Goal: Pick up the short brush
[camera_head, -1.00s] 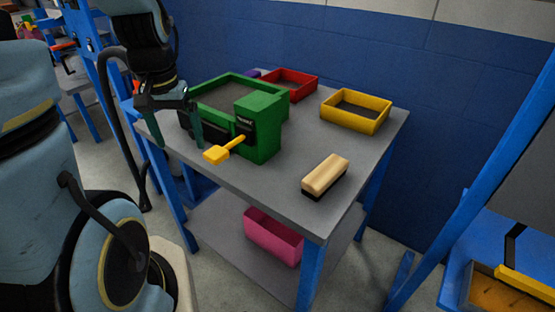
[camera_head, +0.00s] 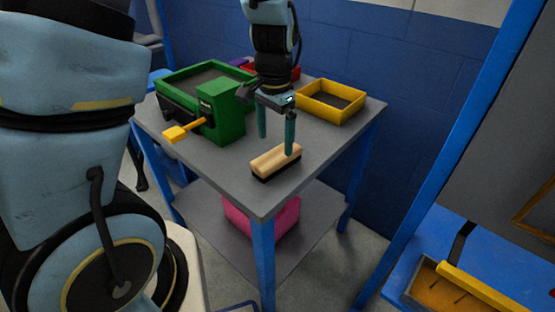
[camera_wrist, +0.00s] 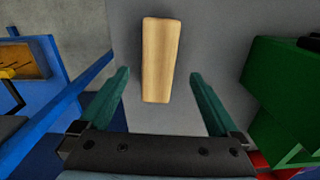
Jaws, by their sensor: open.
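The short brush (camera_head: 272,162) has a pale wooden block on dark bristles. It lies on the grey table top near the front right edge in the head view. My gripper (camera_head: 277,147) hangs above it, pointing down, with its two green fingers spread and nothing between them. One fingertip overlaps the brush's right end in the head view. In the wrist view the brush (camera_wrist: 161,60) lies ahead of my gripper (camera_wrist: 160,80), roughly centred between the finger lines. The fingers look apart from it. Its bristles are hidden there.
A green box-like machine with a yellow handle (camera_head: 176,133) stands left of the brush. A yellow tray (camera_head: 318,114) and a partly hidden red tray (camera_head: 252,67) are behind. A pink bin (camera_head: 240,218) sits on the lower shelf. Bare table surrounds the brush.

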